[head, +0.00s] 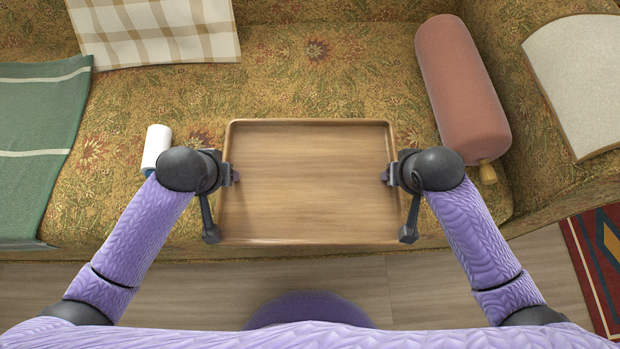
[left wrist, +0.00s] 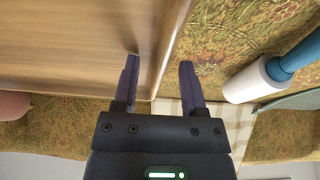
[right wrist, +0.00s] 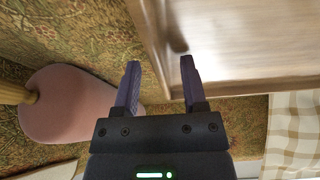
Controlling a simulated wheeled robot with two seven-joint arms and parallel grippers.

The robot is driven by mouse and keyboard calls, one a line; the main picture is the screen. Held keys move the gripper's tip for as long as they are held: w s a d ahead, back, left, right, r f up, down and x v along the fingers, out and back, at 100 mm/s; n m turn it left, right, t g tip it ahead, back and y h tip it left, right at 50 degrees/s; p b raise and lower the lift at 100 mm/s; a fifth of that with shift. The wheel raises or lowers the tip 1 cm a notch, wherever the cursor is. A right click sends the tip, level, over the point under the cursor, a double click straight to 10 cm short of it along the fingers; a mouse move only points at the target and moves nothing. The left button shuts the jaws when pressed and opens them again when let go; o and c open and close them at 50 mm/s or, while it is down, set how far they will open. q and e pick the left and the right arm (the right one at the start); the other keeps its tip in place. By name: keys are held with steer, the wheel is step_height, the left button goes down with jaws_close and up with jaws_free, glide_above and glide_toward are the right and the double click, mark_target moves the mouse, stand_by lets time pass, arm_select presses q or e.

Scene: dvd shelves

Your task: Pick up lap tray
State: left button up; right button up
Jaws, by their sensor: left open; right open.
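The lap tray (head: 308,185) is a rectangular light-wood tray with a raised rim, lying on the front of the patterned sofa seat. My left gripper (head: 232,176) is at the tray's left side. In the left wrist view, my left gripper (left wrist: 158,75) is open, with one finger over the tray's inside and the other outside its rim. My right gripper (head: 386,176) is at the tray's right side. In the right wrist view, my right gripper (right wrist: 160,75) is open, its fingers on either side of the rim. I cannot tell whether any finger touches the tray.
A white roller (head: 156,148) lies close to my left gripper. A pink bolster (head: 460,85) lies to the right of the tray. A green blanket (head: 40,140), a checked cloth (head: 155,30) and a pale cushion (head: 580,80) are farther out. The seat behind the tray is clear.

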arm_select(q)
jaws_close()
arm_select(e)
jaws_close()
stand_by(1.0)
